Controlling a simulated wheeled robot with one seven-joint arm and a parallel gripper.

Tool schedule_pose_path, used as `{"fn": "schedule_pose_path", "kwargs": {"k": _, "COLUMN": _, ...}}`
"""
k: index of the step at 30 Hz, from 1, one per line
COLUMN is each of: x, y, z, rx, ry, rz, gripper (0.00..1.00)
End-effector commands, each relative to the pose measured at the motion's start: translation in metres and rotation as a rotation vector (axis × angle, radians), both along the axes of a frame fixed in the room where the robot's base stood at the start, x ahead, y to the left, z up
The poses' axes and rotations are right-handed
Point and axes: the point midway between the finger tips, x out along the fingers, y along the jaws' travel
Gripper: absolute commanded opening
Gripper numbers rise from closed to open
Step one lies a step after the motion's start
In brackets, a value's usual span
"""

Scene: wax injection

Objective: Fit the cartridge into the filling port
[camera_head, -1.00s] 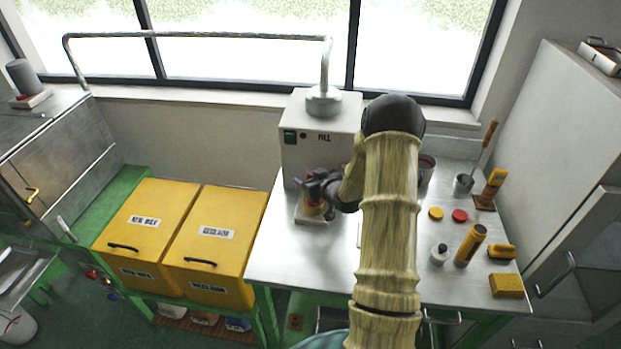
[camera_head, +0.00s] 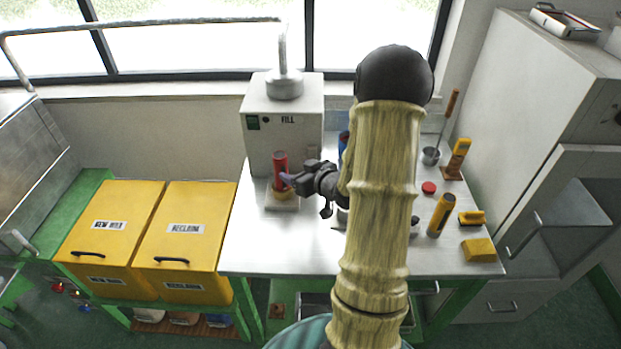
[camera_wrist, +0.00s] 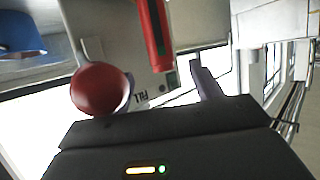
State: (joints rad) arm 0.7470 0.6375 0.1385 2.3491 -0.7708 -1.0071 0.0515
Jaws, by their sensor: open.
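In the wrist view the cartridge (camera_wrist: 155,35) shows upside down, left of one finger (camera_wrist: 207,80). A round red shape (camera_wrist: 97,88) on a grey piece is close by; I cannot identify it.
A blue object (camera_head: 343,145) is partly behind my arm. On the right of the steel table (camera_head: 270,245) are a red disc (camera_head: 428,188), a yellow-brown cylinder (camera_head: 441,215) and a yellow block (camera_head: 479,250). Two yellow bins (camera_head: 185,245) stand left. The table's front left is clear.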

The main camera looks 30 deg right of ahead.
Motion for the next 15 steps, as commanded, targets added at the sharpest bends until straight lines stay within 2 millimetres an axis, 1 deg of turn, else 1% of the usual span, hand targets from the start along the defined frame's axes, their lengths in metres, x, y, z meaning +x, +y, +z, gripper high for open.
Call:
{"fn": "schedule_pose_path", "kwargs": {"k": 1, "x": -0.01, "y": -0.003, "z": 0.003, "rx": -0.002, "ry": 0.0, "rz": -0.004, "gripper": 0.64}}
{"fn": "schedule_pose_path", "kwargs": {"k": 3, "x": -0.022, "y": -0.003, "z": 0.008, "rx": 0.0, "ry": 0.0, "rz": -0.003, "gripper": 0.64}}
{"fn": "schedule_pose_path", "kwargs": {"k": 7, "x": -0.04, "y": -0.005, "z": 0.016, "rx": -0.001, "ry": 0.0, "rz": -0.002, "gripper": 0.64}}
{"fn": "schedule_pose_path", "kwargs": {"k": 11, "x": -0.049, "y": -0.005, "z": 0.02, "rx": 0.0, "ry": 0.0, "rz": -0.001, "gripper": 0.64}}
{"fn": "schedule_pose_path", "kwargs": {"k": 15, "x": -0.05, "y": -0.005, "z": 0.021, "rx": 0.001, "ry": 0.001, "rz": 0.0, "gripper": 0.64}}
